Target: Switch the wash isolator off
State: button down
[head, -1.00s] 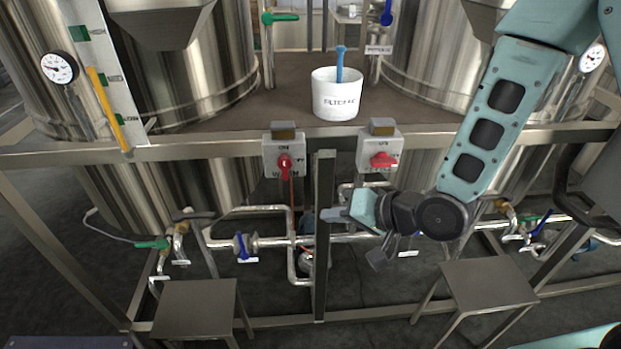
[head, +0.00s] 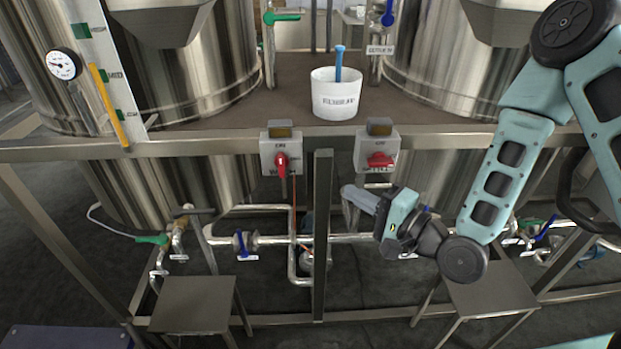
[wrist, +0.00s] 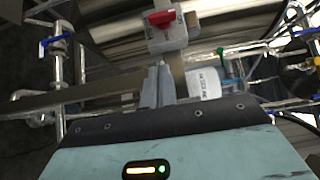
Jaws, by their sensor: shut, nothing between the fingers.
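Two grey switch boxes hang on the platform's front rail. The left box (head: 281,150) has a red handle (head: 281,163) pointing up and down. The right box (head: 377,150) has a red handle (head: 380,161) lying crosswise. Their lower labels are too blurred to tell which is the wash isolator. My gripper (head: 345,191) is shut and empty, below and left of the right box, apart from both handles. In the wrist view the fingers (wrist: 160,75) point at a box with a red handle (wrist: 161,18); I cannot tell which box it is.
A steel post (head: 321,235) stands between the boxes, close to my fingertips. A white tub (head: 335,98) with a blue-handled tool stands on the platform. Pipes and a blue valve (head: 241,244) run below. Two low steel stands (head: 195,304) are in front.

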aim_at(281, 165)
jog(key=b+x, duration=0.3)
jog(key=x, duration=0.7)
jog(key=shift+a+r, duration=0.1)
jog(key=shift+a, duration=0.1)
jog(key=a, duration=0.2)
jog(key=shift+a, duration=0.25)
jog(key=shift+a+p, duration=0.3)
jog(key=shift+a, duration=0.3)
jog(key=shift+w, duration=0.1)
jog(key=shift+f+b, duration=0.25)
jog(key=shift+b, duration=0.35)
